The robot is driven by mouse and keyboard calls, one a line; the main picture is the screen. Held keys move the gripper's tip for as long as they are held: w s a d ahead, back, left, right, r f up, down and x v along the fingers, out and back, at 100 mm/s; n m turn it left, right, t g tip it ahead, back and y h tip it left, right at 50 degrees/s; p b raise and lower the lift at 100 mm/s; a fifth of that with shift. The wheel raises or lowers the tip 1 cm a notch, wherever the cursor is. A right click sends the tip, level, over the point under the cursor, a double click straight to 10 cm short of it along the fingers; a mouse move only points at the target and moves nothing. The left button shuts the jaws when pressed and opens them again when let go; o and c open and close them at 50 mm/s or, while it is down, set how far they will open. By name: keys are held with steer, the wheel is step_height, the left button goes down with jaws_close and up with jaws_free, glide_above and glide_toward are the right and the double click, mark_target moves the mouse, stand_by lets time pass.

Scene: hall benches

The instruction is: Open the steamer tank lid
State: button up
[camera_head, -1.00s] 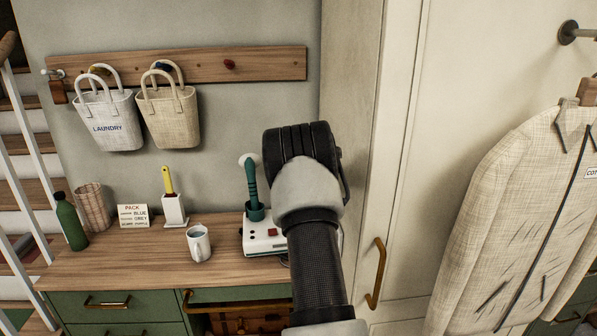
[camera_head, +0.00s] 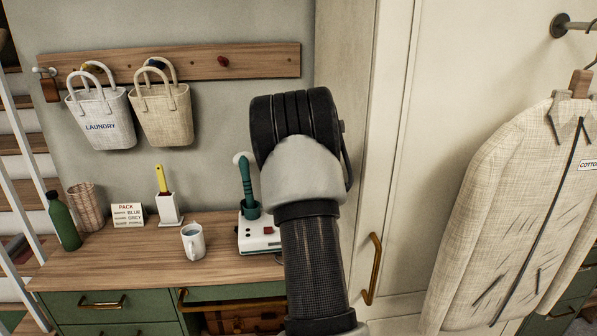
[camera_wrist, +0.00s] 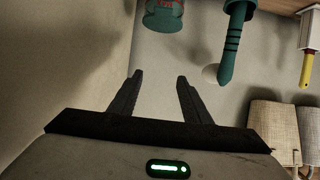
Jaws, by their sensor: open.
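The steamer (camera_head: 258,238) is a white unit with a red button on the wooden counter, with a dark teal handle (camera_head: 246,182) upright in a cup at its left. My arm hides its right part. In the wrist view the picture is upside down, and the teal handle (camera_wrist: 233,45) hangs from the top. A rounded teal part with reddish marks (camera_wrist: 163,15) beside it may be the tank; its lid cannot be made out clearly. My gripper (camera_wrist: 158,77) is open and empty, its fingers apart and short of the teal part. The head view hides my gripper behind the arm.
A mug (camera_head: 193,242), a brush holder (camera_head: 168,208), a sign card (camera_head: 129,215), a wicker cup (camera_head: 85,206) and a green bottle (camera_head: 63,221) stand left on the counter (camera_head: 120,260). Bags hang above. A tall cabinet (camera_head: 395,150) and a garment cover (camera_head: 510,200) are at right.

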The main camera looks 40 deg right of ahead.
steer(key=b+v, duration=0.1)
steer(key=v, duration=1)
